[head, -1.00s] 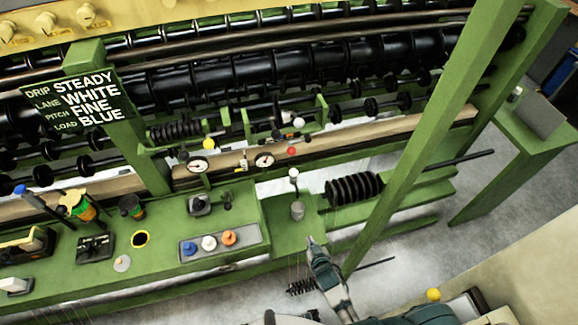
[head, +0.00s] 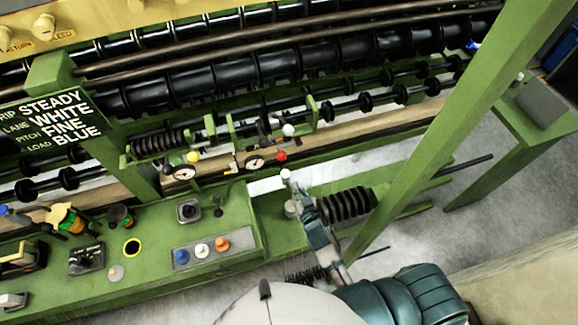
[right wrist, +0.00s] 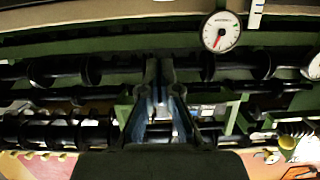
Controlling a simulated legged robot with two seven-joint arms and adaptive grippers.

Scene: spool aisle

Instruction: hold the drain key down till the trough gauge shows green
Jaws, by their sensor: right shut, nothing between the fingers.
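Two round white dial gauges hang at the front of the machine, one at the left (head: 184,173) and one at the right (head: 254,163). I cannot tell which is the trough gauge. The drain key cannot be singled out by any label. My right gripper (head: 305,201) is shut and empty, just right of a grey post (head: 291,208) with a white ball on top. Its closed fingers show in the right wrist view (right wrist: 160,66). My left gripper is out of view.
A plate with blue, white and orange knobs (head: 202,249) lies on the green bench (head: 150,270). Red (head: 281,156) and yellow (head: 193,157) balls stand by the gauges. A black ribbed spool (head: 346,204) and a green slanted beam (head: 440,130) are right of my gripper.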

